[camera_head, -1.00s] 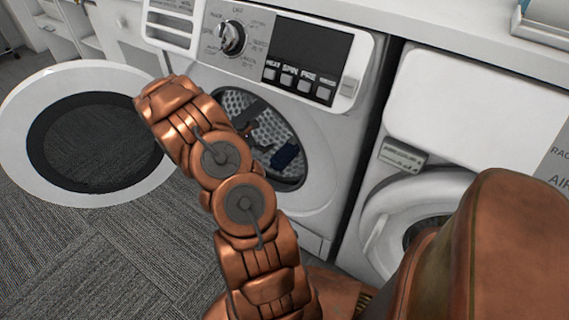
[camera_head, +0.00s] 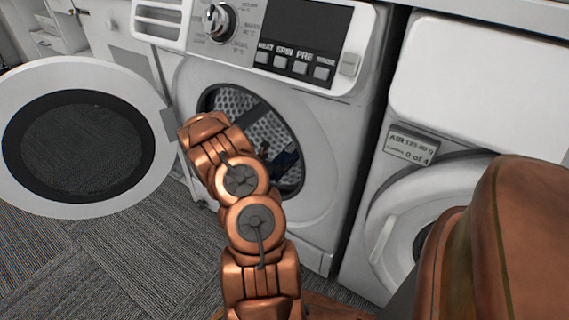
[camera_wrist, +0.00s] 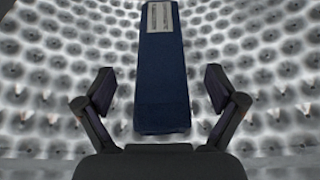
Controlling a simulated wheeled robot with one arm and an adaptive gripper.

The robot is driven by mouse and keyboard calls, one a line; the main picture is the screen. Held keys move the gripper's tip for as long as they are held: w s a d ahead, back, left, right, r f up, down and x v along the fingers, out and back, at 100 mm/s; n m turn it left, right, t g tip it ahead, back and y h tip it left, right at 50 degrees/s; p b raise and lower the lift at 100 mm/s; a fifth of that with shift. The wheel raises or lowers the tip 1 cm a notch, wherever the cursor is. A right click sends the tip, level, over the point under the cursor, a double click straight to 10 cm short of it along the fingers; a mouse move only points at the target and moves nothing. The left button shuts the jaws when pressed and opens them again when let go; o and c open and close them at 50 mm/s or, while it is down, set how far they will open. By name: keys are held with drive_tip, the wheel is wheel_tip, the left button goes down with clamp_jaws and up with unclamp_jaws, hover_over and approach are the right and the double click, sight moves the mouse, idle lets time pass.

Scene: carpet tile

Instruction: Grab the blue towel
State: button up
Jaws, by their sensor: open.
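The blue towel (camera_wrist: 162,85) is a dark blue folded strip with a pale patterned label at its far end. In the wrist view it lies along the perforated metal drum wall, centred between my gripper's fingers. My gripper (camera_wrist: 160,92) is open, one finger on each side of the towel, with nothing held. The fingers look apart from it. In the head view the towel (camera_head: 286,166) shows as a small dark blue patch inside the washer drum, partly hidden by my arm. My gripper's fingertips are hard to make out there.
The washer (camera_head: 322,190) stands with its round door (camera_head: 20,190) swung wide open to the left. The drum opening's rim surrounds my arm's reach. A second machine (camera_head: 470,80) stands close on the right. Grey carpet floor (camera_head: 130,255) is clear at lower left.

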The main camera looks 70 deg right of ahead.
sight(281, 159)
drive_tip(key=shift+b+x, duration=0.45)
drive_tip(key=shift+x, duration=1.4)
drive_tip(key=shift+a, duration=0.1)
drive_tip(key=shift+c, duration=0.3)
drive_tip(key=c, duration=1.4)
